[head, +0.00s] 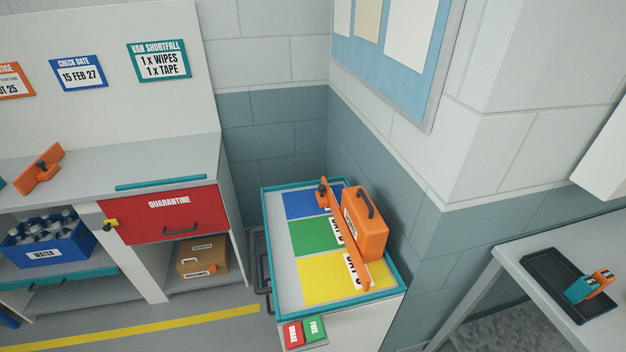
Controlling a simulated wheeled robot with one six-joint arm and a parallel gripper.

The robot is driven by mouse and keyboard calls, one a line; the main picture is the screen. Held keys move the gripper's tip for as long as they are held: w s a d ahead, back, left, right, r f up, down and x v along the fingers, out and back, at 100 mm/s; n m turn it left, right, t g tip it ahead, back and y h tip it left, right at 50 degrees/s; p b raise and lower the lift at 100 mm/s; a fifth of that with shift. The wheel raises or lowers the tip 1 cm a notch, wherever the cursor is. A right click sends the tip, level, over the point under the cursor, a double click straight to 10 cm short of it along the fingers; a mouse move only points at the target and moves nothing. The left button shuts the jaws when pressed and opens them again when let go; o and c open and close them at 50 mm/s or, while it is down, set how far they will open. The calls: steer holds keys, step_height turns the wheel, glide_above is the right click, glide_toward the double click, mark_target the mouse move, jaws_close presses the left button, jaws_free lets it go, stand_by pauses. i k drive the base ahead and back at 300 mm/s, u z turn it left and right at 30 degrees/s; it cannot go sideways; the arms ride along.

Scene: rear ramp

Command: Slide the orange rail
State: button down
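The orange rail (349,247) lies lengthwise over the teal-edged cart top (281,285), running from the far end toward the near right. A small upright orange piece with a dark knob (322,193) stands at its far end; I cannot tell how the two join. An orange case (371,237) with a dark handle stands upright just right of the rail. I cannot tell whether they touch. The rail partly covers the labels on the blue (302,203), green (312,236) and yellow (322,277) panels. My gripper is not in view.
Red and green buttons (304,333) sit at the cart's near end. A wall stands close behind and right of the cart. A counter with a red quarantine drawer (170,214) is at left. A bench with a black tray (562,280) is at right.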

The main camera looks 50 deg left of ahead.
mark_target(325, 198)
steer(key=u, duration=1)
steer(key=i, duration=0.9)
steer(key=u, duration=1)
